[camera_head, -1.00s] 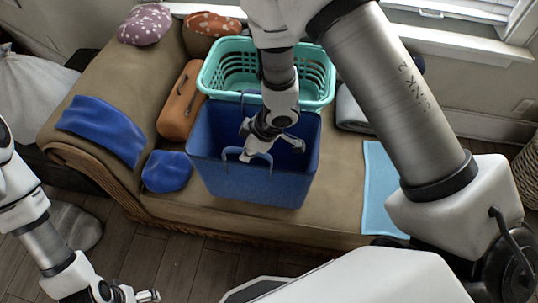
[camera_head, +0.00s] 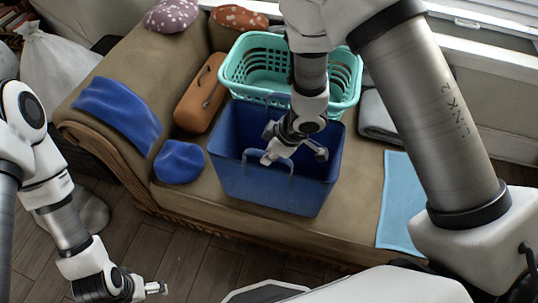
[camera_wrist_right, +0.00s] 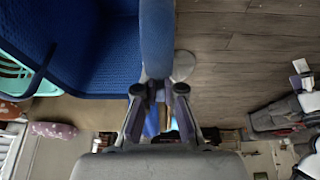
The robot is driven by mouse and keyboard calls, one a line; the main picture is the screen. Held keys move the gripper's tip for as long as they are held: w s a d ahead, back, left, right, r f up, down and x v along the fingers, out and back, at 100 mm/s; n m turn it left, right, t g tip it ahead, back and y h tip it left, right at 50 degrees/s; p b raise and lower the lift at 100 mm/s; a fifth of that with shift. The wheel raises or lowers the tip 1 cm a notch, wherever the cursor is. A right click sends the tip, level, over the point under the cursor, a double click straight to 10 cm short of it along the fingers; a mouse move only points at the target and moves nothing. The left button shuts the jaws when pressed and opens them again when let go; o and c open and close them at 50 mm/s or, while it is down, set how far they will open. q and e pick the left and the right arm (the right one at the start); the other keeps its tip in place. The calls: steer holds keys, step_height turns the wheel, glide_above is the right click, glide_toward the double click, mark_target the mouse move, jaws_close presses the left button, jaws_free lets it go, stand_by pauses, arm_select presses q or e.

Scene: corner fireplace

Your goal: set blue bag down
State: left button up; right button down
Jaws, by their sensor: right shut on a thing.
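The blue bag (camera_head: 235,180) is an open-topped, upright, box-like bag with loop handles, over the seat of the tan chaise (camera_head: 345,225). I cannot tell whether its base touches the seat. My right gripper (camera_head: 295,152) reaches down at the bag's open top and is shut on it. In the right wrist view the bag's blue wall (camera_wrist_right: 95,50) fills the upper left, and a blue strip of it (camera_wrist_right: 157,40) runs down to the fingertips (camera_wrist_right: 158,92). My left gripper (camera_head: 150,289) is low at the bottom left, away from the bag; its jaw opening is unclear.
A teal basket (camera_head: 235,75) stands right behind the bag. An orange bag (camera_head: 201,92), a blue cushion (camera_head: 180,162) and a blue cloth (camera_head: 120,112) lie to the left.

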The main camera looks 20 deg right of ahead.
steer(key=c, duration=1.7)
jaws_free()
steer(key=shift+f, duration=0.1)
steer(key=o, duration=0.4)
steer(key=p+v, duration=0.4)
steer(key=v, duration=0.8)
steer(key=s+d+f+m+g+h, duration=0.1)
steer(key=s+d+f+m, duration=0.3)
steer(key=s+f, duration=0.5)
steer(key=s+d+f+m+g+h, duration=0.1)
steer(key=s+d+f+m+h, duration=0.1)
steer(key=s+f+m, duration=0.5)
step_height(320, 180, down, 5)
steer(key=shift+s+d+r+m+g+h, duration=0.1)
steer(key=shift+s+d+m+g+h, duration=0.25)
steer(key=shift+s+d, duration=0.65)
steer(key=shift+a, duration=0.1)
